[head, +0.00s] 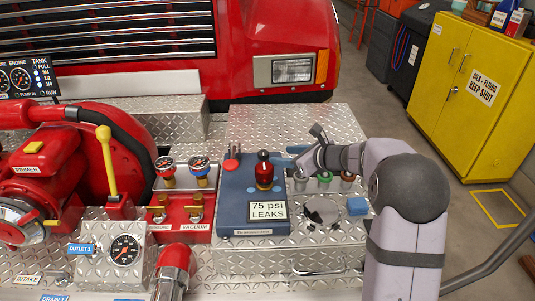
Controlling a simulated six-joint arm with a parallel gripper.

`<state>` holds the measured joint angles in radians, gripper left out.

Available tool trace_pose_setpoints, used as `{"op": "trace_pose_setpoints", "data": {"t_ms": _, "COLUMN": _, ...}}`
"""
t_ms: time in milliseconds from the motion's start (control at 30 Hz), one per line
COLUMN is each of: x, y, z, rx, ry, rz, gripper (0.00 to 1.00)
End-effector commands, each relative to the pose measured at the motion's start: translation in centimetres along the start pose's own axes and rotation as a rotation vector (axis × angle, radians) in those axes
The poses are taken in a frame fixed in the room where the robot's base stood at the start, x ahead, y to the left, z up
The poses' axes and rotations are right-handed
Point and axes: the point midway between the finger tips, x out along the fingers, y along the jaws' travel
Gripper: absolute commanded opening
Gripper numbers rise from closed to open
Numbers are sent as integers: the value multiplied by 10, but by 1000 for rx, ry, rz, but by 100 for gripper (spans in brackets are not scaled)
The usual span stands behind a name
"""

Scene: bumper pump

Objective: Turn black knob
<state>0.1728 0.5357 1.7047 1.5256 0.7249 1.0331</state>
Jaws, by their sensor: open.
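A small black knob (264,156) tops a red cylindrical body (264,175) that stands upright on a blue mat (236,190). My gripper (290,160) reaches in from the right, just right of the black knob. It is open, with a visible gap to the knob, and nothing shows between its fingers. The fingertips are small and partly hard to make out.
A "75 psi LEAKS" card (267,210) lies in front of the red body. Red pens (232,160) stand behind left. Two gauges (182,167) are at left. Several small cups (325,178), a blue block (357,206) and a grey disc (322,210) sit under my arm.

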Motion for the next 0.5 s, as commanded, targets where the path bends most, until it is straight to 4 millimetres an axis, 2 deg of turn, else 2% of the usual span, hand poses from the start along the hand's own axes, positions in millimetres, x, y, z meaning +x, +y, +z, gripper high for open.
{"op": "trace_pose_setpoints", "data": {"t_ms": 200, "x": 12, "y": -2, "z": -2, "rx": 34, "ry": -94, "rz": 68, "gripper": 47}}
{"op": "trace_pose_setpoints", "data": {"t_ms": 500, "x": 15, "y": -2, "z": 0, "rx": 39, "ry": -123, "rz": 83, "gripper": 47}}
